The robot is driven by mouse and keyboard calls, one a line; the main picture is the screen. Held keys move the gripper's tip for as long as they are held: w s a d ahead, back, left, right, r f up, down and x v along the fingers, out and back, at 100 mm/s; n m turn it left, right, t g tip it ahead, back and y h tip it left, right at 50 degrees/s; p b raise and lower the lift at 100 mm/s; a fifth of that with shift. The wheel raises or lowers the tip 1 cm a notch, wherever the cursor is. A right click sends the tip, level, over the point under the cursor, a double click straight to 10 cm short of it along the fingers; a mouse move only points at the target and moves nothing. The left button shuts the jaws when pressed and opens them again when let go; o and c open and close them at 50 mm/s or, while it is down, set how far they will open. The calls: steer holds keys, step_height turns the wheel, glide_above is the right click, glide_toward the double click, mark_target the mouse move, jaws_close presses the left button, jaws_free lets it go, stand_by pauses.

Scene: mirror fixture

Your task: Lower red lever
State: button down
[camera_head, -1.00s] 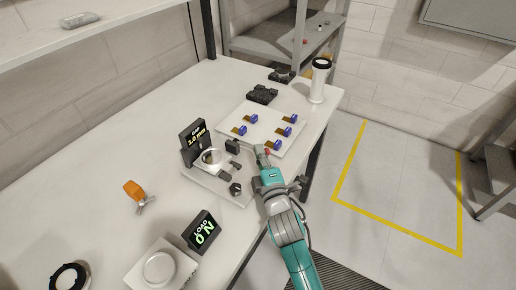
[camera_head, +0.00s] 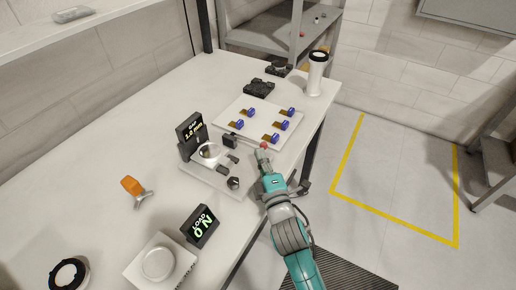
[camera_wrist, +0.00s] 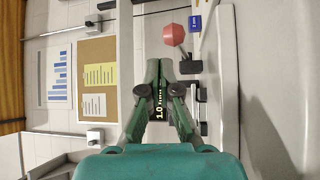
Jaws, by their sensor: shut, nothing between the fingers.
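The red lever's round knob (camera_head: 264,146) shows just beyond my gripper's tip at the right edge of the mirror fixture (camera_head: 205,180). In the wrist view the red knob (camera_wrist: 174,35) is above and slightly right of my fingertips, with a gap between them. A thin dark stem runs from the knob to a dark block (camera_wrist: 190,66). My gripper (camera_wrist: 159,66) is shut and empty; it also shows in the head view (camera_head: 262,156). The fixture's round mirror part (camera_head: 208,153) sits beside a display (camera_head: 192,134) reading a gap of 1.0 mm.
A white tray (camera_head: 259,112) with several blue-tipped pieces lies behind the fixture. A load display (camera_head: 202,226) reads 0 N. An orange-handled tool (camera_head: 132,186) lies at left, and a white cylinder (camera_head: 316,75) stands at the far right corner.

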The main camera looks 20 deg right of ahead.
steer(key=s, duration=0.5)
steer(key=s+a+f, duration=0.1)
steer(key=s, duration=0.2)
steer(key=shift+s, duration=0.15)
steer(key=s+a+f+m+g+y, duration=0.1)
steer(key=s+m, duration=0.6)
steer(key=s, duration=1)
steer(key=s+f+m+g+y, duration=0.1)
steer(key=s+f+m+g, duration=0.2)
steer(key=s, duration=1.4)
steer(key=shift+a+f+m, duration=0.4)
steer(key=shift+f+m, duration=1.15)
steer(key=shift+m, duration=1.05)
